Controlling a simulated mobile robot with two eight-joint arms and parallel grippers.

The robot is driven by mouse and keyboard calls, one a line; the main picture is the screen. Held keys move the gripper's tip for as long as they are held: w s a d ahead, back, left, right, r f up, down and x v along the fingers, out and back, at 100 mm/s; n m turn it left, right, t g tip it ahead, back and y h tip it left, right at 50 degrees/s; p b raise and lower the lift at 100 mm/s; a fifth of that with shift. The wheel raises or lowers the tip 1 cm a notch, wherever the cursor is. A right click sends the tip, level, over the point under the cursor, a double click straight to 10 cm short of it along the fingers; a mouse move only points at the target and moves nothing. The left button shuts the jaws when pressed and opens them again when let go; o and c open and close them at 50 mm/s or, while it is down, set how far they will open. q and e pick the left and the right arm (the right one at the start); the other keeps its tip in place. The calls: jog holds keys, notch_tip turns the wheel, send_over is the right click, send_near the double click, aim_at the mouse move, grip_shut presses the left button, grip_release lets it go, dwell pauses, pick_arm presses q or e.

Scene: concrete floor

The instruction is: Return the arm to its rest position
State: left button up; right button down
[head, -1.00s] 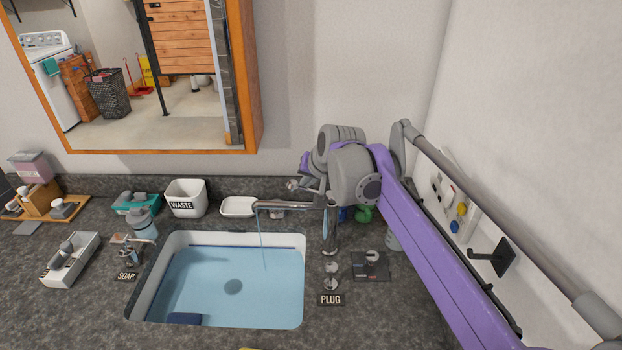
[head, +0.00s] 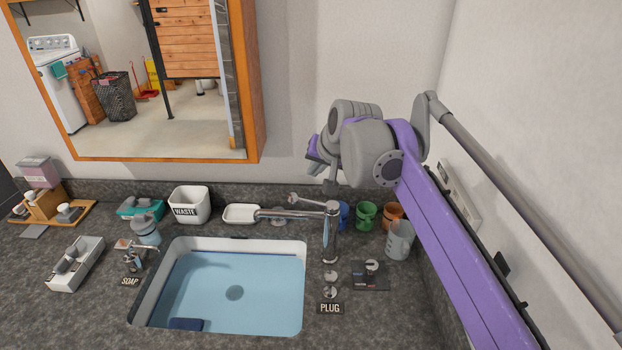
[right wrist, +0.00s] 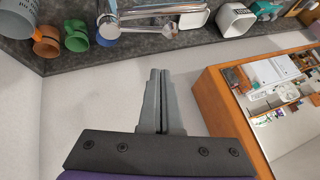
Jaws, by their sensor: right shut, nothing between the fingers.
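My right arm (head: 450,225), purple and grey, reaches in from the lower right of the head view, with its wrist raised above the back of the counter. My right gripper (head: 331,186) is partly hidden behind the wrist and hangs above the tap (head: 328,230). In the right wrist view its two grey fingers (right wrist: 161,72) are together, with nothing between them. The tap appears clear of the fingers there. My left gripper is out of view.
The sink (head: 215,290) holds blue water. A white waste bin (head: 189,205) stands left, under the mirror (head: 252,90). The right wall is close to my arm.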

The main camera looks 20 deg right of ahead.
jog(key=v, duration=0.4)
jog(key=s+a+f+n, duration=0.3)
jog(key=s+a+f, duration=0.1)
jog(key=s+f, duration=0.7)
jog(key=s+a+f+n+g, duration=0.1)
jog(key=s+a+f+n, duration=0.2)
jog(key=s+f, duration=0.8)
notch_tip(320, 180, down, 5)
jog(key=shift+s+a+f, duration=0.1)
jog(key=shift+s+a, duration=0.25)
jog(key=shift+a, duration=0.35)
